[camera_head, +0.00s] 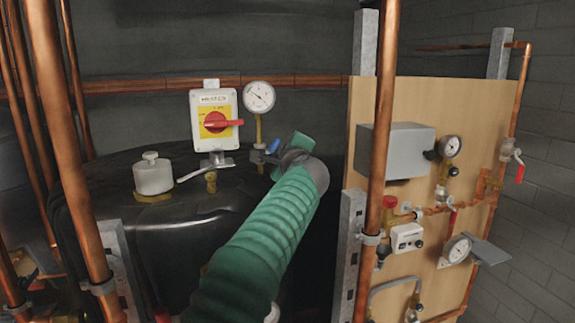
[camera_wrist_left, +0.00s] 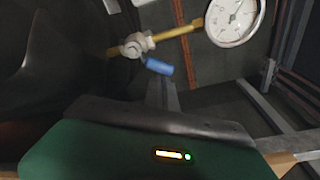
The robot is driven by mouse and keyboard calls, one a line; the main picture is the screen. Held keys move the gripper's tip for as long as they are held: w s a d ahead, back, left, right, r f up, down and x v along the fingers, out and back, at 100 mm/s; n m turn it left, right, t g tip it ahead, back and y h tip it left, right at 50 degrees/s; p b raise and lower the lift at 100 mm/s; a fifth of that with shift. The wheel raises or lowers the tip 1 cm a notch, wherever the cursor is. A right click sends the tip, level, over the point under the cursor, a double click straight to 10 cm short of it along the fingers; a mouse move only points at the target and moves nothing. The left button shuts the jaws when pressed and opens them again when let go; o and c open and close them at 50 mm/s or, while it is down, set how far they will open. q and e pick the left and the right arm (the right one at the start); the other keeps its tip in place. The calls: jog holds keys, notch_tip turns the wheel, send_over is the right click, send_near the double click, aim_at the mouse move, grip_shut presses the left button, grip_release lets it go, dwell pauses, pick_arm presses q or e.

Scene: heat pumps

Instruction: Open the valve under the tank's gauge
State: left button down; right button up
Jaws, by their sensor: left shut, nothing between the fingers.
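The round white gauge (camera_head: 259,97) stands on a brass stem above the black tank (camera_head: 185,235). It also shows in the left wrist view (camera_wrist_left: 235,20). Below it on the stem is a small valve with a blue handle (camera_head: 274,146). In the left wrist view, the blue handle (camera_wrist_left: 158,66) sticks out at an angle to the brass pipe, beside the pale valve body (camera_wrist_left: 135,46). My left gripper (camera_head: 290,157), on the green-sleeved arm, is shut and empty close to the handle. I cannot tell whether they touch. My right gripper is not in view.
A yellow switch box with a red knob (camera_head: 215,122) stands left of the gauge. A white cap (camera_head: 152,174) sits on the tank. A vertical copper pipe (camera_head: 380,130) and a wooden panel (camera_head: 460,110) with gauges and valves stand to the right. Copper pipes (camera_head: 62,140) rise at left.

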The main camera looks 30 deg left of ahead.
aim_at(274, 143)
pick_arm(q)
jog(key=n+b, duration=0.1)
jog(key=n, duration=0.1)
jog(key=s+a+r+n+b, duration=0.1)
jog(key=n+b, duration=0.2)
jog(key=shift+s+a+r+n+t, duration=0.2)
jog(key=shift+s+r+n+t, duration=0.05)
jog(key=shift+s+n+t, duration=0.1)
jog(key=shift+s+a+r+n+b, duration=0.1)
jog(key=shift+s+n+b, duration=0.05)
jog(key=shift+n+b, duration=0.15)
dwell(0.4)
